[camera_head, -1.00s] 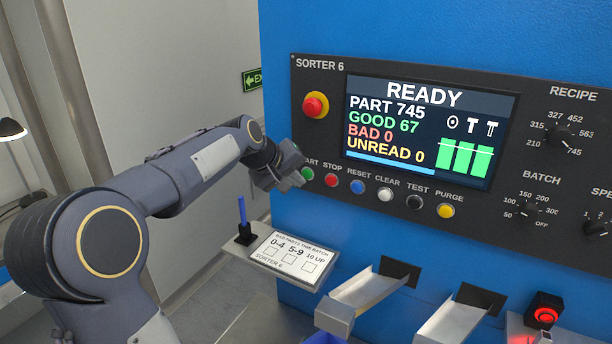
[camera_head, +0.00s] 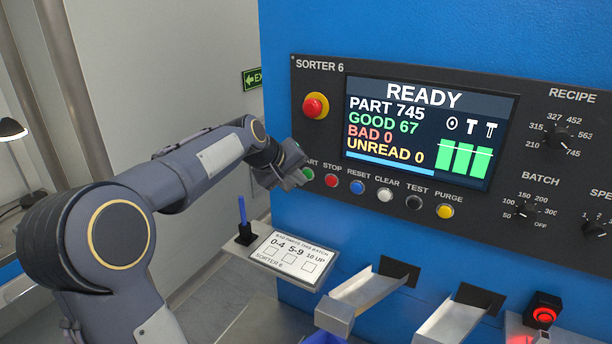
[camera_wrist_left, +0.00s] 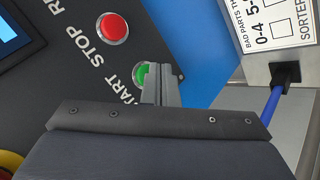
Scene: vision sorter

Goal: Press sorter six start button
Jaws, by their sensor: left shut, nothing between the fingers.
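The green start button (camera_head: 308,174) is on the sorter 6 panel at the left end of the button row, partly covered by my left gripper (camera_head: 302,181) in the head view. In the left wrist view the green start button (camera_wrist_left: 141,75) shows beside the "START" label, partly hidden behind the shut fingers of my left gripper (camera_wrist_left: 160,68). The fingertips overlap the button's edge in that view; I cannot tell whether they touch it. The sorter screen (camera_head: 428,130) reads READY, part 745, good 67, bad 0, unread 0. My right gripper is out of view.
The red stop button (camera_head: 331,180) is just right of start, then the blue reset button (camera_head: 357,187) and others. A red emergency knob (camera_head: 316,106) is above. Below are a tally card (camera_head: 289,256) and a blue pen (camera_head: 242,210) in a holder.

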